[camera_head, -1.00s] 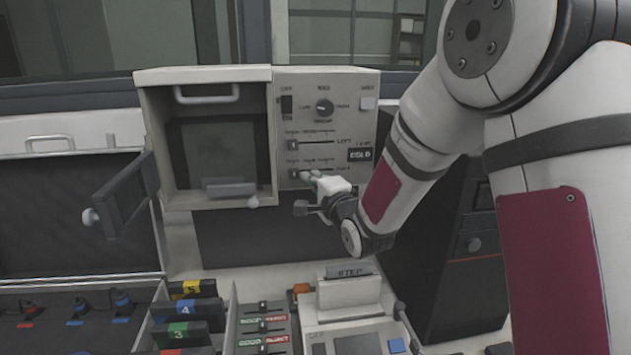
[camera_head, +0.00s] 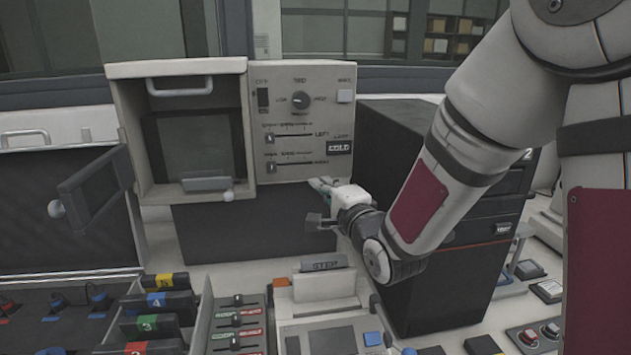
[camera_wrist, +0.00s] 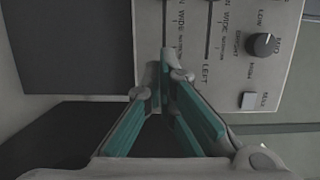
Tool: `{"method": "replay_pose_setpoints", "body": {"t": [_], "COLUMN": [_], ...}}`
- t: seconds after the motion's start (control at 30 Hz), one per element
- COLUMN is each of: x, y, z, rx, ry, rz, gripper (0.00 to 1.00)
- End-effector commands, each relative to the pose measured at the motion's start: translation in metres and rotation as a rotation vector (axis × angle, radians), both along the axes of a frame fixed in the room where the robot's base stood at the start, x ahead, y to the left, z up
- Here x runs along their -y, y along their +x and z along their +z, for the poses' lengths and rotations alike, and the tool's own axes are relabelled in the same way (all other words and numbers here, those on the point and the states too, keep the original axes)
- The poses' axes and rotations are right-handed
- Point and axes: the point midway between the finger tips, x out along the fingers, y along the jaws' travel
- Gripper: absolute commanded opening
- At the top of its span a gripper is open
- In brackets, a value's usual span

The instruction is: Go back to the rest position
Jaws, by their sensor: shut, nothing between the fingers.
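My gripper (camera_head: 322,188) is at the lower right corner of the press's control panel (camera_head: 303,120), in front of it and clear of the sliders as far as I can see. Its fingers are shut and empty. In the wrist view the teal-padded fingers (camera_wrist: 165,95) meet at their tips, pointing toward the panel with its slider slots, knob (camera_wrist: 265,44) and square button (camera_wrist: 253,101). In the head view the two sliders (camera_head: 270,138) both stand at the left ends of their slots. A display on the panel reads COLD.
The press's side door (camera_head: 92,187) hangs open at left, beside the open chamber (camera_head: 195,145). A black cabinet (camera_head: 440,290) stands behind my arm at right. Numbered holders (camera_head: 165,300), a slider tray (camera_head: 238,325) and a STEP device (camera_head: 323,290) fill the bench below.

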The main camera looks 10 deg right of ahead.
Motion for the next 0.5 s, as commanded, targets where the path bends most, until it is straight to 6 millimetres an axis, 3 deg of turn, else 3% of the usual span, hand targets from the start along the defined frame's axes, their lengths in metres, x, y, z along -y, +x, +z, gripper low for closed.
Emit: {"method": "replay_pose_setpoints", "body": {"t": [0.23, 0.37, 0.5], "x": [0.007, 0.018, 0.036], "y": [-0.014, -0.028, -0.057], "z": [0.004, 0.009, 0.012], "rx": [-0.027, -0.101, -0.216], "ry": [-0.089, -0.29, -0.549], "rz": [-0.014, -0.036, -0.037], "gripper": [0.0, 0.0, 0.0]}}
